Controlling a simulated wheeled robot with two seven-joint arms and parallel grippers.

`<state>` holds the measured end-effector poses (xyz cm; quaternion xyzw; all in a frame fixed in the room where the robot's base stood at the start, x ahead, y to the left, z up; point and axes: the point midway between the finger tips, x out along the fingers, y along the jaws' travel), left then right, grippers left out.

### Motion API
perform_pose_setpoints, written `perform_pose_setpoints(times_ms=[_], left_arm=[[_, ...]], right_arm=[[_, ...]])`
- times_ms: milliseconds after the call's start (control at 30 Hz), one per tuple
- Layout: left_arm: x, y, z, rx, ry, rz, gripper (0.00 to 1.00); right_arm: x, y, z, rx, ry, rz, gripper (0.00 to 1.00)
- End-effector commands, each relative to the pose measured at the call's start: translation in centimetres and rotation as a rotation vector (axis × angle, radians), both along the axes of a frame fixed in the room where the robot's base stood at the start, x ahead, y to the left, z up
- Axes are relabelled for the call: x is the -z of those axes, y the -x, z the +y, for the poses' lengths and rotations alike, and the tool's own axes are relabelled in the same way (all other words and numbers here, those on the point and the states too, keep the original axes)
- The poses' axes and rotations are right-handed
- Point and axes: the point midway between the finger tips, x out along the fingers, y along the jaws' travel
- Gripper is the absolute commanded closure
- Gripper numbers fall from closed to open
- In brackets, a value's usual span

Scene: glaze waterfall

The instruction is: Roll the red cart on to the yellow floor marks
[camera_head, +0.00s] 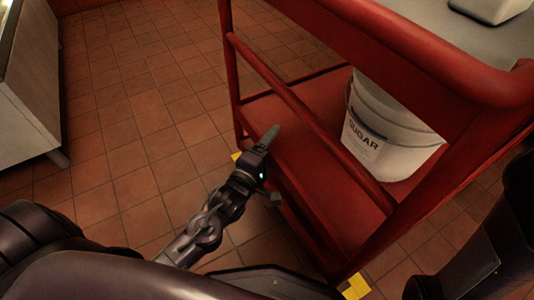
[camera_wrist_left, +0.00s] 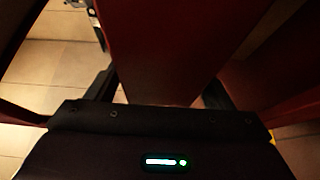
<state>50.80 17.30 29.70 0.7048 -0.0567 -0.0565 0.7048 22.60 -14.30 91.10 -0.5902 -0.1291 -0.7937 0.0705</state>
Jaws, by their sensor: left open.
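The red cart (camera_head: 310,115) stands at the right of the head view, with a lower shelf, a rail and a grey top. One yellow floor mark (camera_head: 357,287) shows beside its near bottom corner. A small piece of another yellow mark (camera_head: 236,156) shows by its far left corner, partly hidden. My left gripper (camera_head: 273,166) is open at the cart's left side, by the lower shelf edge. In the left wrist view, a red cart panel (camera_wrist_left: 160,50) lies between the spread fingers (camera_wrist_left: 158,88); contact cannot be told. My right gripper is not in view.
A white bucket (camera_head: 385,135) labelled SUGAR stands on the cart's lower shelf. A white container (camera_head: 490,8) sits on its top. A pale cabinet (camera_head: 30,85) stands at the left. The tiled floor (camera_head: 130,110) between cabinet and cart is clear.

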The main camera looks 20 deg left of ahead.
Motion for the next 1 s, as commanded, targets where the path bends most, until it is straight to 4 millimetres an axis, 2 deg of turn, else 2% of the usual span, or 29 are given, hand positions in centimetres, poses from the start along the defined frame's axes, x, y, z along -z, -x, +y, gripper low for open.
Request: perform_pose_setpoints(times_ms=[200, 767, 800, 1000], left_arm=[[-0.02, 0.0, 0.0, 0.0, 0.0, 0.001, 0.25], [0.0, 0.02, 0.01, 0.0, 0.0, 0.001, 0.97], [0.01, 0.02, 0.01, 0.0, 0.0, 0.001, 1.0], [0.01, 0.03, 0.0, 0.0, 0.0, 0.001, 1.0]], right_arm=[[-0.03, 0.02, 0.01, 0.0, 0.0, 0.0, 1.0], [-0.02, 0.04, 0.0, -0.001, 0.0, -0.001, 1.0], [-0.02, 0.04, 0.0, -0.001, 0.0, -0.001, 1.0], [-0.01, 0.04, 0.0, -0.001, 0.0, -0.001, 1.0]])
